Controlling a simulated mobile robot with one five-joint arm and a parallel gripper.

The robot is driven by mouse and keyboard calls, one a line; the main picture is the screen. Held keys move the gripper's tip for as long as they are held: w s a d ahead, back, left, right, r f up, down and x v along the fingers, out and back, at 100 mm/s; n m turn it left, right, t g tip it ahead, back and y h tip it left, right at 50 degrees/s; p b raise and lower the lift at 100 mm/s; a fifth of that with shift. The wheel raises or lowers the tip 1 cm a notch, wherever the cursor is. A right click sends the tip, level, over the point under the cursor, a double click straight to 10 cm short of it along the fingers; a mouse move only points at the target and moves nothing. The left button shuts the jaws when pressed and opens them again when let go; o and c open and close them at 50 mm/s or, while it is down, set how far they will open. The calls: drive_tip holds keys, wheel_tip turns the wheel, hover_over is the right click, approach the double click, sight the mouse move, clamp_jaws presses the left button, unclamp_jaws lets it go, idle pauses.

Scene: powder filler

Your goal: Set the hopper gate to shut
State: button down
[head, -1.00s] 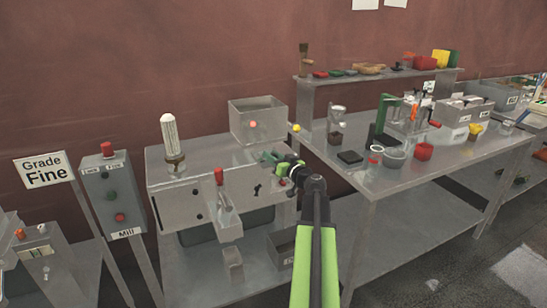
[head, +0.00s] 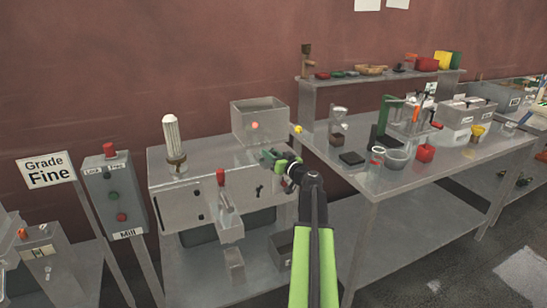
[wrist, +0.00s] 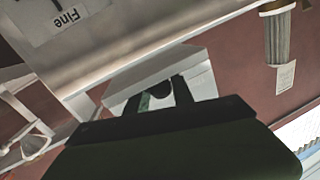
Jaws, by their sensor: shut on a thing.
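The hopper (head: 252,133) is an open grey metal box on top of the filler's grey housing (head: 180,193). My gripper (head: 268,157) is low in front of the hopper, at the top front edge of the housing. The knob seems to be the hopper gate's handle. In the head view my gripper hides it, and I cannot tell the gate's position.
A yellow ball (head: 298,129) is just right of the hopper. A white ribbed cylinder (head: 171,133) stands on the housing's left. A bench (head: 385,180) with cups and tools is close on the right.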

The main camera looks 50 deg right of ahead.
drive_tip(key=c, duration=1.1)
unclamp_jaws()
drive_tip(key=shift+s, duration=0.1)
drive_tip(key=s+a, duration=0.3)
drive_tip(key=s, duration=1.4)
drive_tip(key=shift+a, duration=0.2)
